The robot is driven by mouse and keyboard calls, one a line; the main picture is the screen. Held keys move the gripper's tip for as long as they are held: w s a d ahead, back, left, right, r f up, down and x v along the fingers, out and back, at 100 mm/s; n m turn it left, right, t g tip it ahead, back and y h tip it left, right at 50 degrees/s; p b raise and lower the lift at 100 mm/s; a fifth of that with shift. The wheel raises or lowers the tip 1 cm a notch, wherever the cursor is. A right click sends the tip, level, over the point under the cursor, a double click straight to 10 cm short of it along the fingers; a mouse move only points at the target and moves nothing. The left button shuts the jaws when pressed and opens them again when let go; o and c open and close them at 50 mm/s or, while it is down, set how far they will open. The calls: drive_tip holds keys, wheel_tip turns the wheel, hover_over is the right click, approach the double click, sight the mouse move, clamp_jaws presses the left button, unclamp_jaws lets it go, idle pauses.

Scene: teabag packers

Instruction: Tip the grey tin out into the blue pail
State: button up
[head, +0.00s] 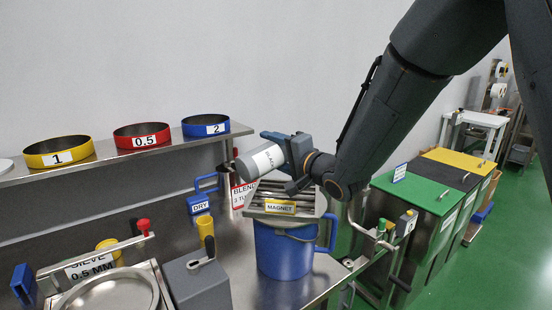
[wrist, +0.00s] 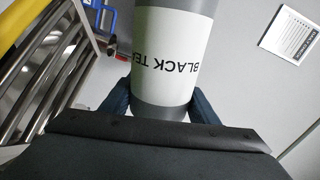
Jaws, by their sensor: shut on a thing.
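The grey tin (head: 246,168) has a white label and lies tilted almost on its side, its far end pointing left and slightly down. My gripper (head: 287,160) is shut around it. In the wrist view the tin (wrist: 172,112) sits between my two fingers, its label reading "BLACK TE…". The blue pail (head: 283,256) stands upright on the steel bench below the tin. A metal bar grate (head: 309,206) marked MAGNET sits over the pail's top. The tin is above the grate, apart from it. The inside of the tin and of the pail are hidden.
Yellow (head: 59,152), red (head: 142,136) and blue (head: 205,126) rings stand on a shelf at left. A sieve (head: 110,292) and a grey box (head: 196,285) with a lever are left of the pail. Coloured-lid bins (head: 415,190) stand at right.

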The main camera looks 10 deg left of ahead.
drive_tip(key=shift+s+a+f+n+b, duration=0.15)
drive_tip(key=shift+f+n+b, duration=0.2)
drive_tip(key=shift+n+b, duration=0.65)
drive_tip(key=shift+s+r+n, duration=0.1)
drive_tip(key=shift+r+n, duration=0.05)
drive_tip(key=shift+n, duration=0.45)
drive_tip(key=n+b, duration=0.3)
drive_tip(key=shift+s+a+r+t, duration=0.1)
drive_tip(key=shift+s+a+t, duration=0.1)
drive_tip(key=shift+t, duration=0.2)
drive_tip(key=n+b, duration=0.1)
drive_tip(key=r+n, duration=0.1)
drive_tip(key=n, duration=0.1)
drive_tip(key=n+b, duration=0.1)
drive_tip(key=n, duration=0.1)
drive_tip(key=shift+r+b, duration=0.3)
drive_tip(key=shift+b, duration=0.05)
drive_tip(key=shift+r+n+b, duration=0.45)
drive_tip(key=shift+n+b, duration=0.1)
drive_tip(key=shift+n, duration=0.55)
